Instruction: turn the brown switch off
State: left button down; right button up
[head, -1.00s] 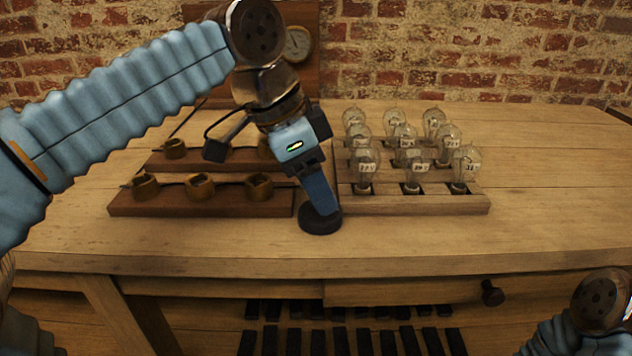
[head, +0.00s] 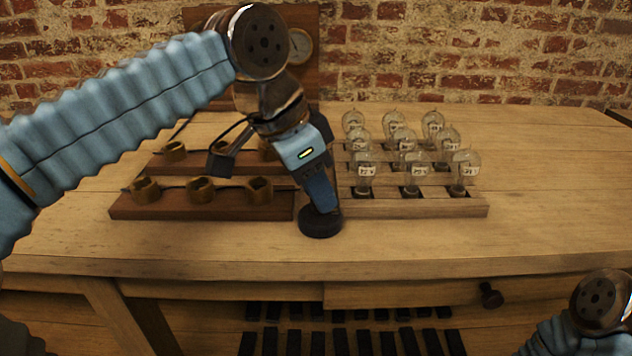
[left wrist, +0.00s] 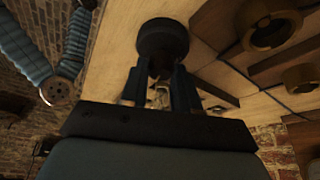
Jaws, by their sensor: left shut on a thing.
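The switch (head: 320,226) has a dark round base on the bench top, between the wooden socket boards and the bulb rack. It also shows in the left wrist view as a dark round shape (left wrist: 163,40) just beyond my fingers. My left gripper (head: 324,206) comes down onto it from above, slightly tilted, and is shut on its upper part. In the left wrist view the two blue fingers (left wrist: 160,85) stand on either side of that part. The fingers hide most of the lever, so its position cannot be told. My right gripper is out of view.
Dark boards with brass sockets (head: 201,189) lie left of the switch. A wooden rack (head: 420,208) with several labelled glass bulbs (head: 411,177) stands close on its right. A gauge (head: 300,45) on a panel is behind. The bench front (head: 450,240) is clear.

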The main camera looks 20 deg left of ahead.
pick_arm(q)
jog(key=n+t+y+p, duration=0.1)
jog(key=n, duration=0.2)
jog(key=shift+d+r+n, duration=0.1)
jog(key=shift+r+n, duration=0.05)
jog(key=shift+n, duration=0.15)
jog(key=n+y+p, duration=0.1)
jog(key=n, duration=0.1)
jog(key=n+p, duration=0.1)
jog(key=n, duration=0.1)
jog(key=shift+s+d+n+t+y, duration=0.1)
jog(key=shift+n+t+y, duration=0.2)
jog(key=shift+y, duration=0.1)
jog(key=n+y+p, duration=0.1)
jog(key=n, duration=0.2)
jog(key=shift+d+n, duration=0.15)
jog(key=shift+n, duration=0.15)
jog(key=shift+n+y+p, duration=0.65)
jog(key=shift+n+y, duration=0.25)
jog(key=shift+n, duration=1)
jog(key=c, duration=0.8)
grip_release()
